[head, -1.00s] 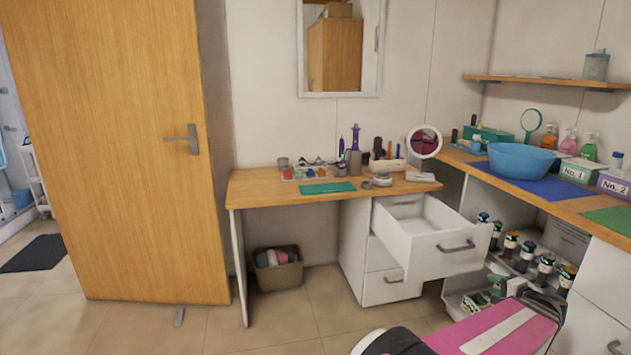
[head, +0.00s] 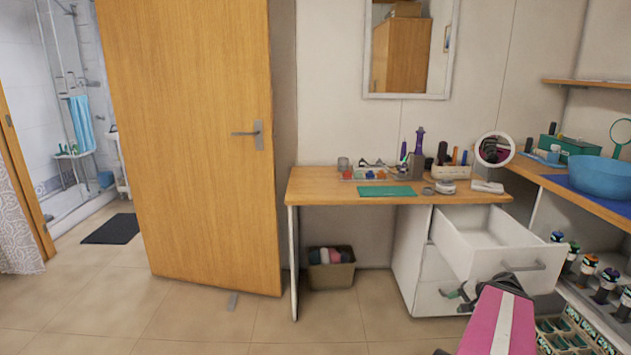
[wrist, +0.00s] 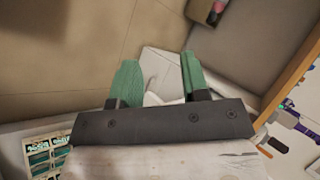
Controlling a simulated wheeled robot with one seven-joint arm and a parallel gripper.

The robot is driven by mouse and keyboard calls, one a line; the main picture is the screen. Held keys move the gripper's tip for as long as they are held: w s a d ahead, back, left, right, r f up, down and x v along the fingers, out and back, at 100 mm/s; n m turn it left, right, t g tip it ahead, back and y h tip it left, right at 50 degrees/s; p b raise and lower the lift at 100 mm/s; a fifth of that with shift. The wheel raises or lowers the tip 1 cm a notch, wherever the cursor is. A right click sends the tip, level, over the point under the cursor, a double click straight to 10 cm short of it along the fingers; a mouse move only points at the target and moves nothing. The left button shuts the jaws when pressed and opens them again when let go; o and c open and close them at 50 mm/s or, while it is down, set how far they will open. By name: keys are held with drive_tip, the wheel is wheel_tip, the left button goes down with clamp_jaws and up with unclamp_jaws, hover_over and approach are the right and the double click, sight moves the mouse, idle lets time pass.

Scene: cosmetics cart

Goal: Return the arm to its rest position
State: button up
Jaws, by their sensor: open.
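My arm, with a pink and white link, reaches up from the bottom right of the head view. My gripper (head: 460,298) shows small and partly hidden beside that link, in front of the lower drawers. In the wrist view my gripper (wrist: 156,72) has its two green fingers apart, with nothing held between them. Behind the fingers are the floor and a pale part of the furniture. The open white drawer (head: 490,243) is above and behind the gripper in the head view; I cannot tell the gap between them.
The wooden vanity table (head: 330,185) carries a green mat (head: 386,191) and small tools. A waste basket (head: 331,273) stands under it. A wooden door (head: 190,140) stands open on the left. Bottle racks (head: 600,300) are at right. The floor at the left front is clear.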

drive_tip(key=a+f+n+g+h, duration=0.1)
drive_tip(key=a+n+g+h, duration=0.1)
drive_tip(key=a, duration=0.7)
drive_tip(key=w+a+f+n+g+h, duration=0.1)
drive_tip(key=a+n, duration=0.3)
drive_tip(key=a, duration=0.5)
drive_tip(key=w+a+f+n+g+h, duration=0.1)
drive_tip(key=a+n+g+h, duration=0.1)
drive_tip(key=a, duration=0.8)
drive_tip(key=shift+f+n+g+h, duration=0.4)
drive_tip(key=shift+n+g, duration=0.3)
